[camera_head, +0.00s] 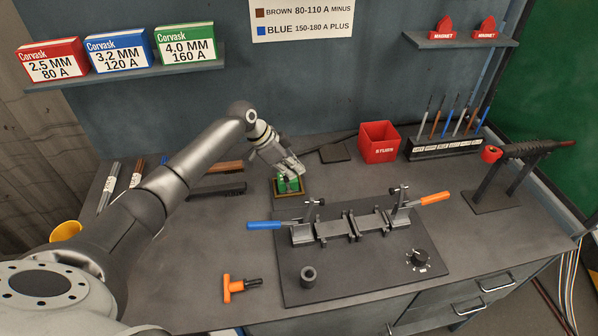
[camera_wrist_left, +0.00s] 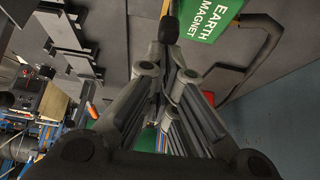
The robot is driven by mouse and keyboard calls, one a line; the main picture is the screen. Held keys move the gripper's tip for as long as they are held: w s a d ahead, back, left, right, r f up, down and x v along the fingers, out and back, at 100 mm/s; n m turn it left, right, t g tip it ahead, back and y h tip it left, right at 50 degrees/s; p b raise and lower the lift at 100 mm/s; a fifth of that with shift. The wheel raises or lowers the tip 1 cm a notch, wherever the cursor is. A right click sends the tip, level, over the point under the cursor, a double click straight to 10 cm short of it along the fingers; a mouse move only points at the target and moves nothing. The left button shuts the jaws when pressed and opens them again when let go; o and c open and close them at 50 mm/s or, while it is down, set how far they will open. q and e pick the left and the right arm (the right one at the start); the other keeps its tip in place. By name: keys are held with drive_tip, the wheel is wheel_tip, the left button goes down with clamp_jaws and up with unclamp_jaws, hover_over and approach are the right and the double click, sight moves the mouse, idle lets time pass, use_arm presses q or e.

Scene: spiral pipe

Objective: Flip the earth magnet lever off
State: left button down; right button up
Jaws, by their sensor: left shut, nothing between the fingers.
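The earth magnet is a green block (camera_head: 288,184) on a small brown-edged plate on the bench, behind the clamp fixture. Its green face with the words EARTH MAGNET (camera_wrist_left: 212,18) shows at the top of the left wrist view. My left gripper (camera_head: 298,170) is shut and empty, reaching down just over the green block and partly covering it. In the left wrist view its closed fingers (camera_wrist_left: 170,45) point at the block's edge. A dark rounded piece sits at their tips; I cannot tell whether it is the lever or a fingertip. The lever's position is not clear. My right gripper is not in view.
A clamp fixture with a blue handle (camera_head: 264,225) and an orange handle (camera_head: 435,198) stands on a dark plate in front. A red box (camera_head: 379,143) stands at the back. An orange tool (camera_head: 236,286) lies at the front left.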

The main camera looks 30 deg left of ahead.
use_arm(q)
drive_tip(key=shift+s+a+f+t+h+b, duration=0.3)
drive_tip(key=shift+s+a+f+b, duration=0.1)
drive_tip(key=shift+f+b, duration=0.1)
drive_tip(key=shift+s+a+r, duration=0.1)
drive_tip(key=shift+r, duration=0.35)
drive_tip(key=shift+r+p, duration=0.65)
drive_tip(key=shift+r, duration=0.15)
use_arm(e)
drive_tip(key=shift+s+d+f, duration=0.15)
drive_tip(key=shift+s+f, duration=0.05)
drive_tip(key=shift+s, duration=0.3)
